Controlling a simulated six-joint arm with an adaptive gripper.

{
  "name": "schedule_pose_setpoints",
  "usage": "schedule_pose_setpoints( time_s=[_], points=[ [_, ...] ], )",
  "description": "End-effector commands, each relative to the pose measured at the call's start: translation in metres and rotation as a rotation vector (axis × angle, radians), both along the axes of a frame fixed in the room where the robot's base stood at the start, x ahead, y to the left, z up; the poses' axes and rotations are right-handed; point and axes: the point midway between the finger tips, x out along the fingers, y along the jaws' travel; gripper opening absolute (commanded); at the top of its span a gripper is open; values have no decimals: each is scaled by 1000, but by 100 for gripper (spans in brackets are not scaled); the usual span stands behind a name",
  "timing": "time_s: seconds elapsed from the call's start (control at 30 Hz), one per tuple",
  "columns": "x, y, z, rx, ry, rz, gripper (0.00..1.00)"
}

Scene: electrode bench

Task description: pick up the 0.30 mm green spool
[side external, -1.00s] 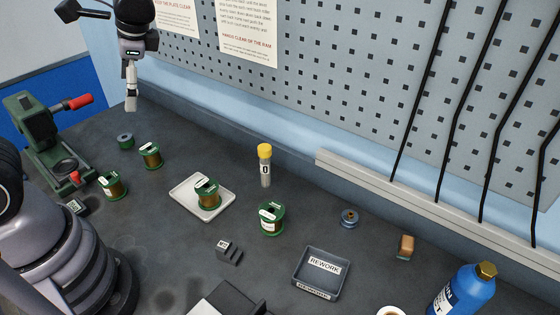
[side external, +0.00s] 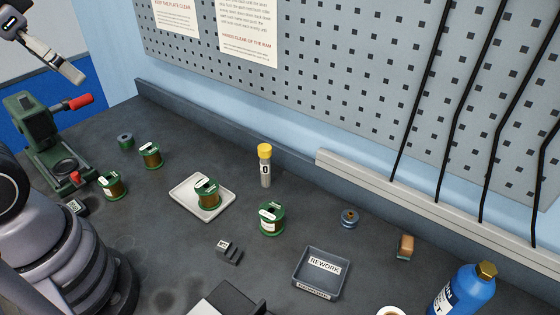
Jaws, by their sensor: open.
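Several green-flanged spools stand on the bench, and their size labels are too small to read, so I cannot tell which is the 0.30 mm one. One spool with copper-coloured wire (side external: 150,156) stands at the back left, another (side external: 113,186) is nearer the press. A third spool (side external: 207,196) sits on a white tray (side external: 184,198). A fourth spool (side external: 271,220), with paler winding, stands right of the tray. A small dark green spool (side external: 125,142) is at the far left. My gripper (side external: 78,76) is open and empty, high at the upper left, away from every spool.
A green press with red handle (side external: 38,150) stands at the left.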

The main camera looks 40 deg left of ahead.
Motion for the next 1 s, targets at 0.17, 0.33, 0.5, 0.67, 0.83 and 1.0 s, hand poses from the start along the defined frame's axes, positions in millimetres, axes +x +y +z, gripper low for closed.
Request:
schedule_pose_setpoints(
  time_s=[0.17, 0.33, 0.5, 0.67, 0.83, 1.0],
  points=[
    [0, 0, 0, 0, 1, -1, 76],
    [0, 0, 0, 0, 1, -1, 76],
    [0, 0, 0, 1, 1, 0, 87],
    [0, 0, 0, 1, 1, 0, 95],
    [0, 0, 0, 1, 1, 0, 95],
    [1, 0, 15, 1, -4, 0, 95]
  ],
)
